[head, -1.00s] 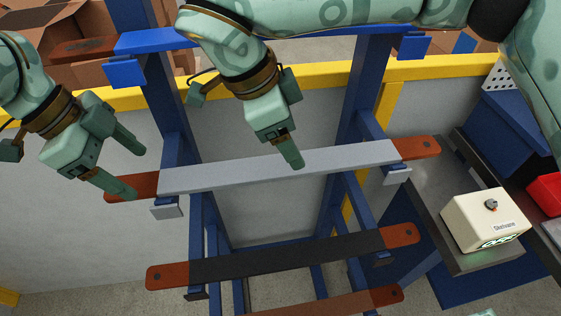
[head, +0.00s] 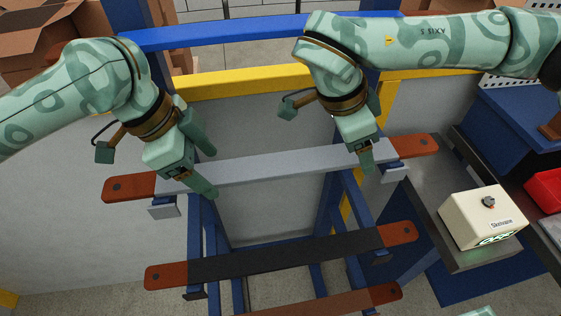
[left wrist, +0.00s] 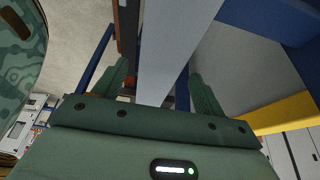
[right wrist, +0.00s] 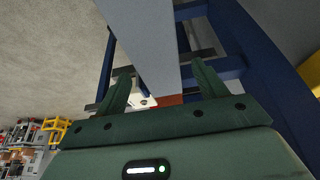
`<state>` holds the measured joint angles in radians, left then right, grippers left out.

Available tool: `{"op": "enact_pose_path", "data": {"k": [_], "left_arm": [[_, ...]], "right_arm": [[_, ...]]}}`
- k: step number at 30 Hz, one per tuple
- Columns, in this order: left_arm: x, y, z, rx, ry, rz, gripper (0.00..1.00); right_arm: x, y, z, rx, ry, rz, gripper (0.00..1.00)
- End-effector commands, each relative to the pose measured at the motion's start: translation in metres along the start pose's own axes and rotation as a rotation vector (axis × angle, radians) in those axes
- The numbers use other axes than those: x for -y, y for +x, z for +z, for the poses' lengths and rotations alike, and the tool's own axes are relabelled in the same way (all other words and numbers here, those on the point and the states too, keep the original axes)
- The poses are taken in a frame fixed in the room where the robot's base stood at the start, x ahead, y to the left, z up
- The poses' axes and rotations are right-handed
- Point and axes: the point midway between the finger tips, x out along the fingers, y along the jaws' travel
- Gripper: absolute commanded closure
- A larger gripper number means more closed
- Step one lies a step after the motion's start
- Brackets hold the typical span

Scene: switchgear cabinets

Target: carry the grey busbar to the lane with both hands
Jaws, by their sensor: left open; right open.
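The grey busbar (head: 280,167), with red-brown ends, lies across two brackets of the blue rack in the head view. My left gripper (head: 211,174) is open at its left part, one finger on each side in the picture. In the left wrist view the busbar (left wrist: 170,45) runs between the two open fingers. My right gripper (head: 368,157) is open at its right part; one finger shows in front, the other is mostly hidden. In the right wrist view the busbar (right wrist: 150,45) passes between the open fingers. Whether either finger touches it, I cannot tell.
A dark busbar (head: 280,260) with red-brown ends lies lower on the rack, with a brown one (head: 330,302) below it. A cream box (head: 484,218) stands on a ledge at right, near a red bin (head: 545,190). A yellow rail (head: 245,82) runs behind.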

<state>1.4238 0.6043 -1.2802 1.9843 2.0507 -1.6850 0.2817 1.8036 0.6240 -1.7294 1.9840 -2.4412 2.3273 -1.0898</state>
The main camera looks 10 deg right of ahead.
Motion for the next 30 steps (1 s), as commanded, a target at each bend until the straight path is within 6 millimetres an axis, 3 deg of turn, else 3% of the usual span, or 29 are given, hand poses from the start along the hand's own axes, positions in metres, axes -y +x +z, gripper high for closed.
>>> {"op": "enact_pose_path", "data": {"k": [8,11,16,30], "left_arm": [[0.0000,0.0007,0.0000,0.000,0.000,0.000,0.29],[-0.0001,0.0007,0.0000,0.000,0.000,0.000,0.51],[0.0000,0.0006,0.0001,0.000,0.000,0.000,0.99],[0.0003,-0.0054,-0.0029,-0.004,0.001,-0.006,1.00]], "right_arm": [[0.0001,0.0011,0.0000,0.000,0.000,-0.001,0.29],[0.0001,0.0010,0.0001,0.000,0.000,-0.001,0.51],[0.0001,0.0009,0.0001,0.000,0.000,-0.001,0.99],[0.0002,-0.0048,-0.0017,0.002,0.002,-0.006,1.00]]}}
